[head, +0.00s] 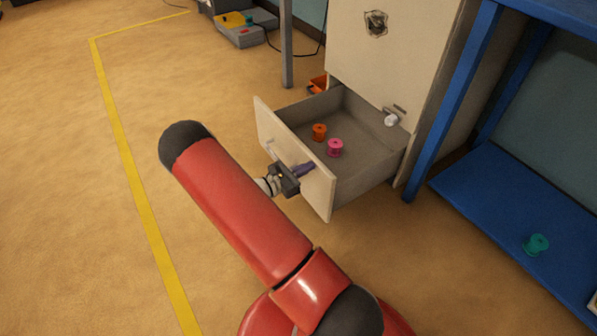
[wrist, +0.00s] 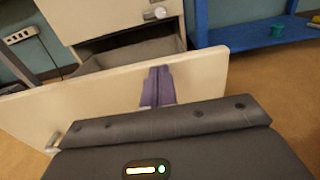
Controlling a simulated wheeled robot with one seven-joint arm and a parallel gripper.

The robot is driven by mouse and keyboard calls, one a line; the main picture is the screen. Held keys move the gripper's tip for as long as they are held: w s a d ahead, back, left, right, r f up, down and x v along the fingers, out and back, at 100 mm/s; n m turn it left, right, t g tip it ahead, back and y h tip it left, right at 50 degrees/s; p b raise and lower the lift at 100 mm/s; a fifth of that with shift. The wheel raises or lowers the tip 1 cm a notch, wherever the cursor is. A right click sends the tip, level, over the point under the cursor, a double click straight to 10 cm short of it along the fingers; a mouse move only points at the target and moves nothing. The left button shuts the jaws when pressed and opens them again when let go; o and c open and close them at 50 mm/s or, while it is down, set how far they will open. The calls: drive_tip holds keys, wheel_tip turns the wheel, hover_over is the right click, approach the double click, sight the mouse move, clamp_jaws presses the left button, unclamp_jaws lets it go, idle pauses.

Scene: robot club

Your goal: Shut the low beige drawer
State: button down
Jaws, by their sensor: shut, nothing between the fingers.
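The low beige drawer (head: 322,192) stands pulled out of the beige cabinet (head: 398,42). An orange spool-like item (head: 319,131) and a pink one (head: 335,148) are inside it. My gripper (head: 306,168) is at the drawer's outer front face, with its purple fingers shut and empty. In the wrist view the shut fingers (wrist: 158,86) lie against or very close to the beige front panel (wrist: 60,100), near its top edge; I cannot tell if they touch. The drawer's handle (wrist: 54,141) shows at the lower left there, apart from the fingers.
A blue shelf unit (head: 505,206) with a teal item (head: 536,244) stands right of the cabinet. A grey post (head: 287,45) and an orange bin (head: 318,85) are behind the drawer. Open floor with a yellow line (head: 125,150) lies to the left.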

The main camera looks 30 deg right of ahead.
drive_tip(key=shift+d, duration=0.2)
drive_tip(key=w+d+b, duration=0.1)
drive_tip(key=d+b, duration=0.2)
drive_tip(key=d, duration=2.7)
drive_tip(key=shift+d+b, duration=0.2)
drive_tip(key=shift+b, duration=0.15)
drive_tip(key=shift+a, duration=0.1)
